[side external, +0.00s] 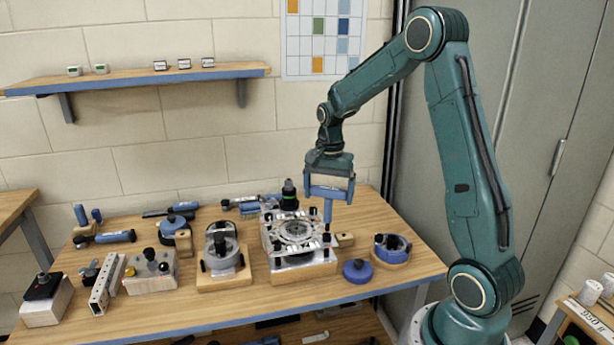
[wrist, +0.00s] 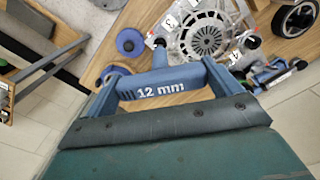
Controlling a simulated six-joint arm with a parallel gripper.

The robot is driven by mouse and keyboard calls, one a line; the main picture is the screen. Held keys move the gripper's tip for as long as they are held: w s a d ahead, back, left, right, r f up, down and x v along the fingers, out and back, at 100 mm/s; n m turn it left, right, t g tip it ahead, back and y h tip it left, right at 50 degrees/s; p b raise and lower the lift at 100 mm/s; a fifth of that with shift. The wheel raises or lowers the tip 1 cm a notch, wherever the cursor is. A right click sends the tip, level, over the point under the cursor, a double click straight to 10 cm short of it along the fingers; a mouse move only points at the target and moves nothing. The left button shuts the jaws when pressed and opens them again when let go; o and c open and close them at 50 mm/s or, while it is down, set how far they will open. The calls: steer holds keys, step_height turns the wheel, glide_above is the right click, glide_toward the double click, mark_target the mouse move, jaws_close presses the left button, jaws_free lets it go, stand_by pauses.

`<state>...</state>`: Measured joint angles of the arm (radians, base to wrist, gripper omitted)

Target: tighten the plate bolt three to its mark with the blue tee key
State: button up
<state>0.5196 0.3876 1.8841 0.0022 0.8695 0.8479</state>
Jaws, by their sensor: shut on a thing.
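My gripper (side external: 329,190) is shut on the blue tee key (side external: 327,211), gripping its crossbar. The crossbar, marked "12 mm", spans between the fingers in the wrist view (wrist: 160,88). The key's shaft points down over the right side of the metal plate fixture (side external: 283,262). In the wrist view the round plate (wrist: 207,37) shows number labels, and the shaft's far end is close to label 3 (wrist: 168,22). The bolt at the shaft's end is hidden or too small to make out, so I cannot tell if the key is seated on it. The mark is not clear either.
A blue round cap (side external: 357,271) and a blue-rimmed round part (side external: 391,249) stand right of the fixture. Several tools and blocks crowd the bench's left half. The front edge strip of the bench (side external: 270,300) is mostly clear.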

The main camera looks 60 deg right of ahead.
steer(key=shift+f, duration=1.25)
stand_by(0.4)
